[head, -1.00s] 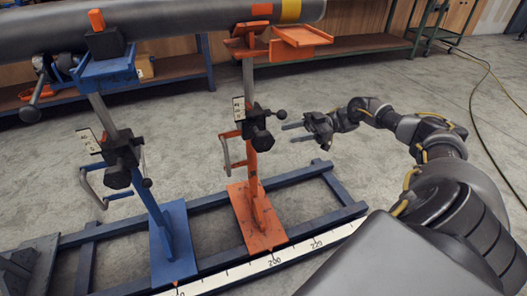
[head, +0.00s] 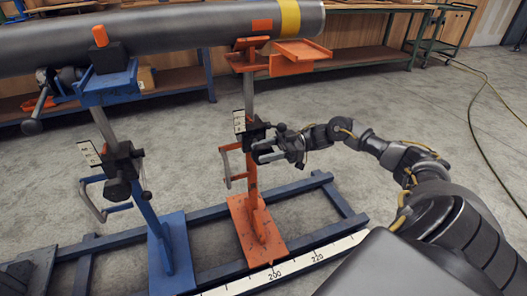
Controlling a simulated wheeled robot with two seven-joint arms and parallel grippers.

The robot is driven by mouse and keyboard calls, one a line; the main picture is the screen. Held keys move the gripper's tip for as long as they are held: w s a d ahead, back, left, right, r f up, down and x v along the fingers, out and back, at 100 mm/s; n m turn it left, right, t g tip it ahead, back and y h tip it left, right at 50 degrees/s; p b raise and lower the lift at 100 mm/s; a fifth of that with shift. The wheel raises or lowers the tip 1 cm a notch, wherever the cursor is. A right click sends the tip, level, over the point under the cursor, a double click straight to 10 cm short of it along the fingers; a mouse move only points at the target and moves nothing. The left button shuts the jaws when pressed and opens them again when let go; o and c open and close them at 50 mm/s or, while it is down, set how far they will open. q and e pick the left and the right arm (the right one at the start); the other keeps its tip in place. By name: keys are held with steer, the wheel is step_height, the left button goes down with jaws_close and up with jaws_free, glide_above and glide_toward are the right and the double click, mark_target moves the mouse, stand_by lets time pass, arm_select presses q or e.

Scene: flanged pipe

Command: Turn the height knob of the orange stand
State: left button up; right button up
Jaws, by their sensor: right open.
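The orange stand (head: 249,185) stands upright on the rail frame, right of the blue stand. Its black clamp block (head: 251,134) sits partway up the grey post, with a scale plate on its left side and a small ball-ended lever (head: 281,127) on its right. My right gripper (head: 262,151) is open, its two fingers pointing left at the block's lower front. The dark height knob there is largely hidden by the fingers; I cannot tell whether they touch it. My left gripper is not in view.
A grey pipe (head: 180,32) with orange and yellow bands spans both stands. The blue stand (head: 168,240) has its own crank and clamp. A blue rail frame (head: 215,273) and a white ruler (head: 308,258) lie on the floor.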

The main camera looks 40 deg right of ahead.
steer(key=shift+a, duration=0.2)
steer(key=c, duration=1)
steer(key=shift+y, duration=0.3)
